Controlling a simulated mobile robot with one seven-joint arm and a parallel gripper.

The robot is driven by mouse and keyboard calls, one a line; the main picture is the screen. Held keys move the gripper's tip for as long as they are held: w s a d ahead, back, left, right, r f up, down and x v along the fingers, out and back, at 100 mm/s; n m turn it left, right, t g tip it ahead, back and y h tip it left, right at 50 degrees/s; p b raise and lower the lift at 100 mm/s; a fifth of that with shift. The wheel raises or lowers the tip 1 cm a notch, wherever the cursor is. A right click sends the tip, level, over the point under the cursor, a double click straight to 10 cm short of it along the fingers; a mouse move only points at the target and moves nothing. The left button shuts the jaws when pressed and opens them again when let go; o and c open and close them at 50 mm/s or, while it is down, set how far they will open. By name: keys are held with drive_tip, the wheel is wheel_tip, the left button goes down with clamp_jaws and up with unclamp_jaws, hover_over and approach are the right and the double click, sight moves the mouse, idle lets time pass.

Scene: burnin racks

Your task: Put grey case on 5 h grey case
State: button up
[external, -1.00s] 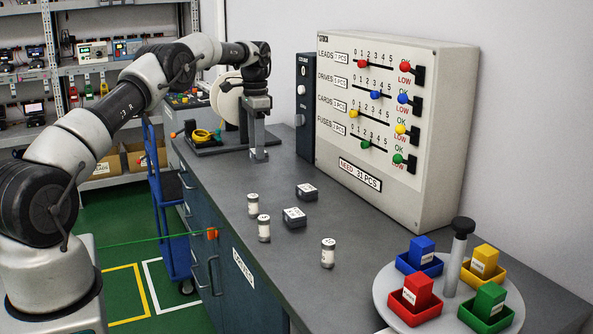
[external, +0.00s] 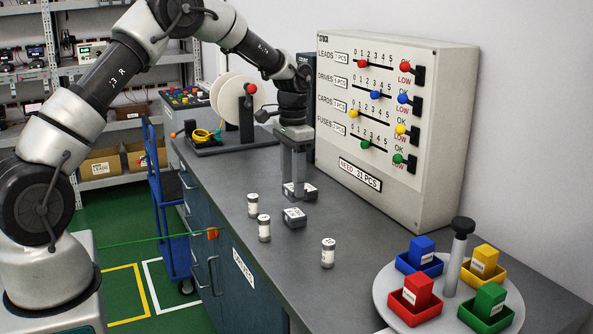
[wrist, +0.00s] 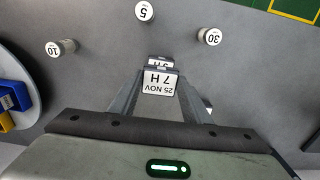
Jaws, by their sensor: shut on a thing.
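My gripper (external: 297,190) points straight down over the bench and is shut on a grey case (external: 309,192). In the wrist view this case (wrist: 158,83) sits between the fingertips, with a white label reading "25 NOV 7 H". It is at or close to the bench top; I cannot tell whether it touches. A second grey case (external: 294,218) rests on the bench just in front of it in the external view. In the wrist view this second case (wrist: 160,62) is mostly hidden behind the held one; only part of its label with an "H" shows.
Three small white-labelled canisters stand nearby: the "5" (wrist: 145,12), "10" (wrist: 61,48) and "30" (wrist: 210,37). A stock board (external: 440,130) stands behind on the right. A round tray (external: 391,297) with coloured bins is at the front right. A reel (external: 230,95) stands at the back.

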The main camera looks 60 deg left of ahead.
drive_tip(key=shift+f, duration=2.1)
drive_tip(key=o, duration=1.1)
drive_tip(key=shift+c, duration=0.2)
